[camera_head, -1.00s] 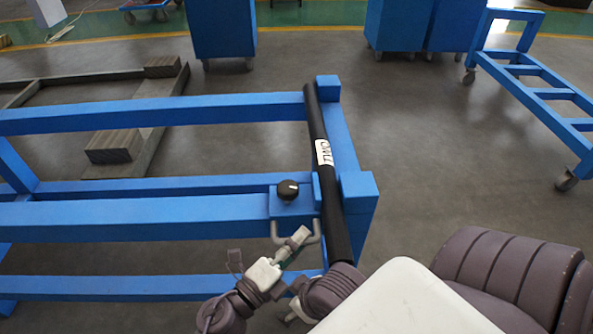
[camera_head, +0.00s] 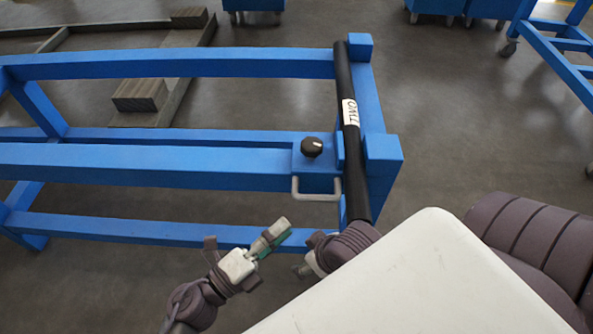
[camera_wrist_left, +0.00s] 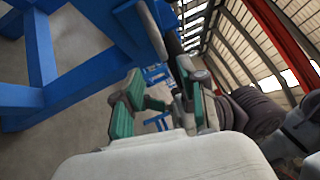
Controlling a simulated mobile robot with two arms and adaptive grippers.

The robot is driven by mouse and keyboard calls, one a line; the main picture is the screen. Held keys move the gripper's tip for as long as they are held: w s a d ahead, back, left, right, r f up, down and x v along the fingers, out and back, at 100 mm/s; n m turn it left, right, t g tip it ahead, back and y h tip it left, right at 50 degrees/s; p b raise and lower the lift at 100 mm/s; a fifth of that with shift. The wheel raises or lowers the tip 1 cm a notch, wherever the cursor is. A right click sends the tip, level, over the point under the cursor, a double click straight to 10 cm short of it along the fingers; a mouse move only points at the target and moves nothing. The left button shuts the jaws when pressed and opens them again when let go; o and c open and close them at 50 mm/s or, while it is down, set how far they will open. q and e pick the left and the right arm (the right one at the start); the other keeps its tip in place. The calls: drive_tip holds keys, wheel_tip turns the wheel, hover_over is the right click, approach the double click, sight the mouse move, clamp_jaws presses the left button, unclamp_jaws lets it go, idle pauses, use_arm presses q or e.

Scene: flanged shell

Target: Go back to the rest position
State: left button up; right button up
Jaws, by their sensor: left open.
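My left gripper (camera_head: 268,238) comes in from the lower left in the head view. It is open and empty, below and left of the grey U-shaped handle (camera_head: 317,196) and apart from it in the picture. Its green-padded fingers stand apart in the left wrist view (camera_wrist_left: 160,105), with nothing between them. The handle is on a blue frame (camera_head: 200,167), below a black knob (camera_head: 312,147). My right arm shows close by, with a pale part of its gripper (camera_head: 308,266) in view. The rest of that gripper is hidden, so I cannot tell its opening.
A black bar (camera_head: 354,165) with a white label runs along the frame's right end, close to my right arm. Blue wheeled carts (camera_head: 437,6) stand at the back, and another cart frame (camera_head: 560,45) stands at the upper right. Clear floor lies right of the blue frame.

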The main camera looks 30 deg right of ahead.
use_arm(q)
drive_tip(key=shift+s+a, duration=0.1)
drive_tip(key=shift+a, duration=0.5)
